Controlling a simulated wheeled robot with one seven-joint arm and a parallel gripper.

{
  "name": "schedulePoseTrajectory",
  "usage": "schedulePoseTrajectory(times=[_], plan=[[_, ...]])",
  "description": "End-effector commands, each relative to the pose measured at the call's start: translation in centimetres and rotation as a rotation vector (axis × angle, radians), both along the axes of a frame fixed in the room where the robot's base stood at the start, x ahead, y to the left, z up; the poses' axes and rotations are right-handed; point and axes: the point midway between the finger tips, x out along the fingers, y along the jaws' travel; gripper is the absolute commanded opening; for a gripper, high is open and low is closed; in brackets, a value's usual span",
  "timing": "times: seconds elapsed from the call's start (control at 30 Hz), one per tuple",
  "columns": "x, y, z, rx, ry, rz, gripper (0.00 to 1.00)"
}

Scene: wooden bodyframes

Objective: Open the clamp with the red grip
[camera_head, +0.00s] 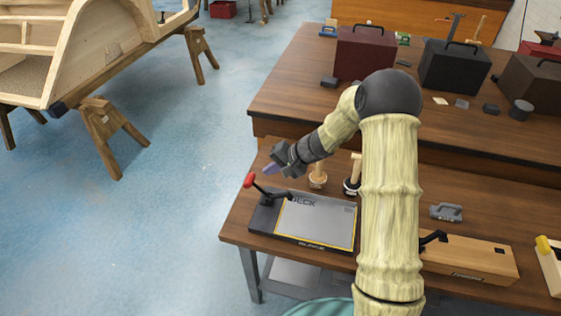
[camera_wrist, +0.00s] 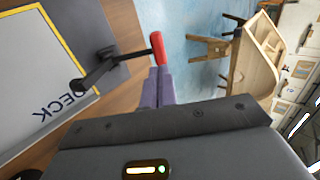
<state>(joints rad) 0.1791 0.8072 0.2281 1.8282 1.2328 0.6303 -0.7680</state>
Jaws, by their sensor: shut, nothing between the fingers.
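The clamp (camera_head: 268,192) is black with a red grip (camera_head: 249,180) and sits on the left part of a dark board with a grey sheet (camera_head: 318,220) marked "DECK". Its lever slants up to the left, with the red grip at the raised end. My gripper (camera_head: 269,170) is shut and empty, just above and right of the red grip. In the wrist view the red grip (camera_wrist: 157,48) stands just beyond my purple-grey fingertips (camera_wrist: 159,72), close to them. I cannot tell whether they touch. The clamp's black arm (camera_wrist: 97,73) reaches over the sheet's edge.
Wooden-handled tools (camera_head: 317,175) stand behind the board. A wooden block (camera_head: 468,257) with a black clamp lies at the right. Dark red and black cases (camera_head: 364,52) stand on the rear bench. Open blue floor (camera_head: 150,210) lies to the left of the table.

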Motion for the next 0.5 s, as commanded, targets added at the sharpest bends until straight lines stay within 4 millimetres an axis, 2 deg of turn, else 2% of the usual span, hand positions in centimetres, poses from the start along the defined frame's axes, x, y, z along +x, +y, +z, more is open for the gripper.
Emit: schedulePoseTrajectory(times=[0.3,0.5], plan=[[1.2,3.4,-3.2,0.001,0.002,0.002,0.00],[1.5,4.2,-4.2,0.000,0.000,0.000,0.00]])
